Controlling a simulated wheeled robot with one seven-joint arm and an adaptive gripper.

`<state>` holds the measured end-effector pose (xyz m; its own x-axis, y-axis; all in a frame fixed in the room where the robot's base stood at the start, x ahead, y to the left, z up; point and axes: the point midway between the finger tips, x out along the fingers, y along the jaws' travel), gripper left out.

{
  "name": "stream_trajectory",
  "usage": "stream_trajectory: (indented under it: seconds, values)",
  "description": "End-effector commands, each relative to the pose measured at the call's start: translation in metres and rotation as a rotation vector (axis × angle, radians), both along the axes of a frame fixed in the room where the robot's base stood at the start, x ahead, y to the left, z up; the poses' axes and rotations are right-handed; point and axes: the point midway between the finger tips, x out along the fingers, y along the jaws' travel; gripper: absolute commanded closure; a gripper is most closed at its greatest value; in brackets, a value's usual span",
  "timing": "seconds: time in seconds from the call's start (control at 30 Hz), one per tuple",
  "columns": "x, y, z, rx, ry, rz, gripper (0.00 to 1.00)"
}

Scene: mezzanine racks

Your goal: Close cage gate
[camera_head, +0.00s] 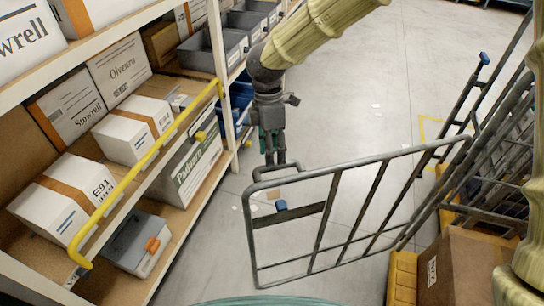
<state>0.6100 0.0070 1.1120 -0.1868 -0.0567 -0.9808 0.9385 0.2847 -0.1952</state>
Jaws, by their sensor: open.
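The cage gate (333,177) is a grey barred metal frame in the middle of the head view. It stands swung out over the floor from the cage (492,150) on the right. A small loop handle (292,167) rises at the top of its free left end, and a blue piece (281,206) sits on a crossbar below. My gripper (275,163) points down with its fingers at the handle, open. I cannot tell whether the fingers touch or straddle the handle bar.
Shelving (105,52) with cartons, bins and a yellow rail (150,155) lines the left side, close to the gate's free end. A brown box (462,273) and a yellow bin (402,277) are at lower right.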

Motion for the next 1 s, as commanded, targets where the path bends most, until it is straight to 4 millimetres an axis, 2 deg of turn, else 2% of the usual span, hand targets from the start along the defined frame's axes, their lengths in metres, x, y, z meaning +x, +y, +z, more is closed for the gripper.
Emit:
stream_trajectory:
  seconds: [0.1, 0.3, 0.67, 0.9, 1.0]
  values:
    - [-0.004, -0.001, -0.014, -0.002, 0.001, 0.002, 0.58]
    - [-0.006, -0.001, -0.03, -0.001, 0.002, 0.002, 0.58]
    - [-0.007, -0.001, -0.034, 0.0, 0.0, 0.002, 0.58]
    - [-0.007, -0.001, -0.034, 0.0, 0.0, 0.002, 1.0]
    - [-0.007, -0.001, -0.034, 0.0, 0.0, 0.002, 1.0]
